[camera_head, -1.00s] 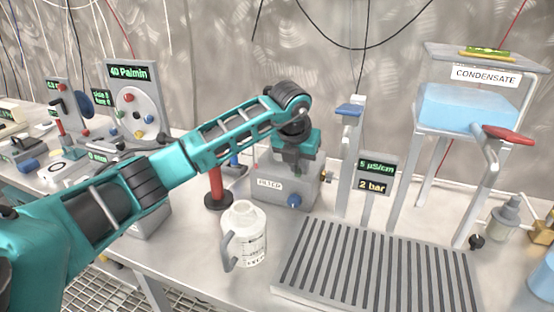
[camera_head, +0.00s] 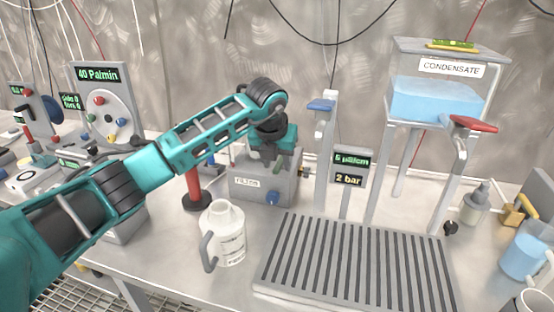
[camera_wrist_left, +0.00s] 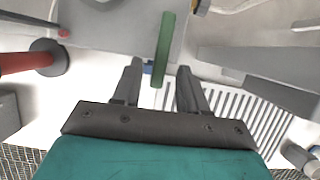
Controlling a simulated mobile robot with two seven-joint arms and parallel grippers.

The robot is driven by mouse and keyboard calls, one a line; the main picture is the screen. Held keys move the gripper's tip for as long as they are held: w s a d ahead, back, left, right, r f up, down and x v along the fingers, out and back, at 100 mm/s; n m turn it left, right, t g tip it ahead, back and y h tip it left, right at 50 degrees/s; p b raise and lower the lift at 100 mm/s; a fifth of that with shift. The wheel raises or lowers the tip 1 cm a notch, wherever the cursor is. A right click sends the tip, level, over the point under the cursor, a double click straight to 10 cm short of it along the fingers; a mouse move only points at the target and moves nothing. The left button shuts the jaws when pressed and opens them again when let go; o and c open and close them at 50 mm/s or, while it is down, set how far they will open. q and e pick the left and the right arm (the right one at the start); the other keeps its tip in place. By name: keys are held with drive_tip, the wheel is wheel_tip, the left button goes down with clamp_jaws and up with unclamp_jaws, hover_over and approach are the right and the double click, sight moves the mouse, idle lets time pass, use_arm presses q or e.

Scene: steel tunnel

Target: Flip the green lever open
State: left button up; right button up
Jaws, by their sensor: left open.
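The green lever (camera_wrist_left: 164,50) shows in the left wrist view as a narrow upright bar. Its lower end lies between the two fingers of my left gripper (camera_wrist_left: 159,68), with a visible gap on either side. The fingers are open. In the head view my left gripper (camera_head: 268,158) hangs over the grey box labelled FILTER (camera_head: 262,186), with its teal body and wrist above it. The lever and the fingertips are hidden there by the gripper and arm. My right gripper is in neither view.
A white jug (camera_head: 228,235) stands in front of the box, and a red post on a black base (camera_head: 194,185) is to its left. A slatted drain tray (camera_head: 350,262) lies to the right. The condensate stand with its red handle (camera_head: 474,124) rises behind it.

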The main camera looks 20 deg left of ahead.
use_arm(q)
drive_tip(key=a+v, duration=0.1)
drive_tip(key=v, duration=1.1)
drive_tip(key=shift+d+r, duration=0.45)
drive_tip(key=shift+d, duration=0.1)
drive_tip(key=shift+s+f, duration=0.1)
drive_tip(key=shift+s, duration=0.1)
